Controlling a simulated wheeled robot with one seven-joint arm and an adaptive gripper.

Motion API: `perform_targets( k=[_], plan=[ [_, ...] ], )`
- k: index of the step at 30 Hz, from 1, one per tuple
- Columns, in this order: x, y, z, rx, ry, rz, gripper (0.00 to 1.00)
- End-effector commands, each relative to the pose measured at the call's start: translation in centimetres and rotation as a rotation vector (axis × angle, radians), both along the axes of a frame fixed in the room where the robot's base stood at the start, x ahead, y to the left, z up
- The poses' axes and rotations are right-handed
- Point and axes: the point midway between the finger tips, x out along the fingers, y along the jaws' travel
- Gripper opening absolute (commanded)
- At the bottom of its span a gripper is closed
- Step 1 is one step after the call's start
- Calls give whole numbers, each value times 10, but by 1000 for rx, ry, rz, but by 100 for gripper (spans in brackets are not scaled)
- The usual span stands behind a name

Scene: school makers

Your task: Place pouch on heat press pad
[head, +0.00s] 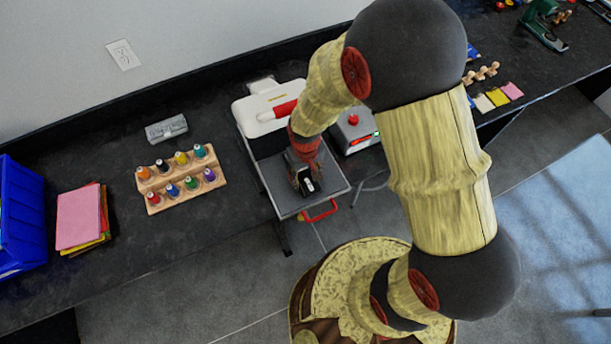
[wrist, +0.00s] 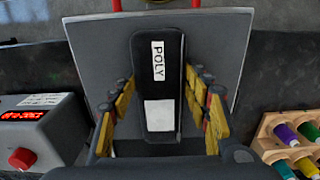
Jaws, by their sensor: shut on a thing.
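The pouch is a black, flat, slim thing with a white "POLY" label (wrist: 158,90); in the head view the pouch (head: 308,183) shows small and dark. My gripper (wrist: 160,112) has its yellow-padded fingers on both sides of the pouch and is shut on it. In the head view my gripper (head: 304,178) is over the grey heat press pad (head: 280,203). The pad also shows behind the pouch in the wrist view (wrist: 100,62). I cannot tell whether the pouch touches the pad. My wrist hides part of the pad in the head view.
The heat press's white top (head: 255,108) stands behind the pad, and a red handle (head: 320,213) is in front. A control box (head: 355,130) with a red knob is to the right. A wooden rack of thread spools (head: 181,180) is to the left.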

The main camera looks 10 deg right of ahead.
Motion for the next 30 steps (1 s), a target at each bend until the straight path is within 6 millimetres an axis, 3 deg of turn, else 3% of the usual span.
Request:
perform_targets(
  k=[11, 12, 21, 30],
  plan=[
    [1, 0, -5, 1, -2, 0, 21],
    [1, 0, -5, 1, -2, 0, 49],
    [1, 0, -4, 1, -2, 0, 66],
    [1, 0, -3, 1, -2, 0, 66]
  ],
)
